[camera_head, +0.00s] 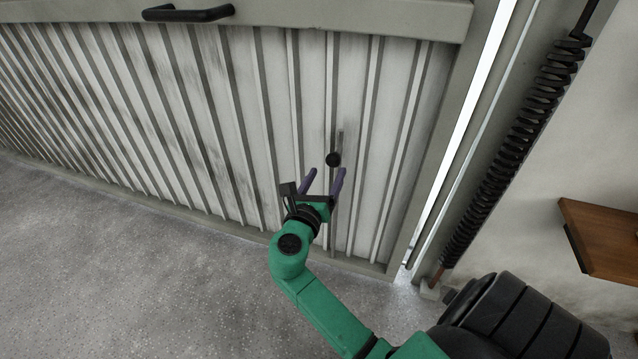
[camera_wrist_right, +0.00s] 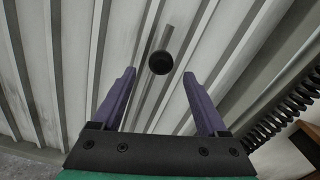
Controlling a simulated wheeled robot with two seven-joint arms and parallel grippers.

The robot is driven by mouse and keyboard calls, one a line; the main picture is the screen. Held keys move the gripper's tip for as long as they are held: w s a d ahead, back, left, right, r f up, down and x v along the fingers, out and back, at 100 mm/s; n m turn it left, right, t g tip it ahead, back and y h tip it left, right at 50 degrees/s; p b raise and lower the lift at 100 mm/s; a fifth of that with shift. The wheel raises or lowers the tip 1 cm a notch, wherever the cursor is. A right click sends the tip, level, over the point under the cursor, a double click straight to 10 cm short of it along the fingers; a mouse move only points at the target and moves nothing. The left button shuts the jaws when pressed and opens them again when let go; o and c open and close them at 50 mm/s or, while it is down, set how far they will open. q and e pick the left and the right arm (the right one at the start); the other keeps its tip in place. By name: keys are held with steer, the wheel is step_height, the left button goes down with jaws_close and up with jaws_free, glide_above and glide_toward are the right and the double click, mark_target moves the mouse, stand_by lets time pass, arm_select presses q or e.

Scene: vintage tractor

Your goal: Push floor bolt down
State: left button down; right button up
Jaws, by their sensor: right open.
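The floor bolt is a thin upright metal rod (camera_head: 340,139) with a round black knob (camera_head: 333,159), on the ribbed face of the pale door (camera_head: 240,120). The knob also shows in the right wrist view (camera_wrist_right: 160,62), above and between my fingertips, with the rod (camera_wrist_right: 166,36) running behind it. My right gripper (camera_head: 326,173) is open, its two purple fingers spread apart and pointing at the door just below the knob. The gap between the fingers is empty in the wrist view (camera_wrist_right: 163,88). Contact with the knob cannot be seen. My left gripper is out of view.
A black handle (camera_head: 188,14) is on the door's upper rail. A bright gap (camera_head: 462,130) runs along the door's right edge. A coiled black spring (camera_head: 510,145) stands beside the frame, and a wooden shelf (camera_head: 600,238) is at right. The grey floor at left is clear.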

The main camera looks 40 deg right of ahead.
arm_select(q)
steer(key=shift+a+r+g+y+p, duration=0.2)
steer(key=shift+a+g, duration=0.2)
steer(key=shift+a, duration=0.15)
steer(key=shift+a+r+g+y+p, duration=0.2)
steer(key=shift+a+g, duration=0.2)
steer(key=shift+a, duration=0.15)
arm_select(e)
steer(key=v, duration=0.6)
steer(key=shift+f, duration=0.1)
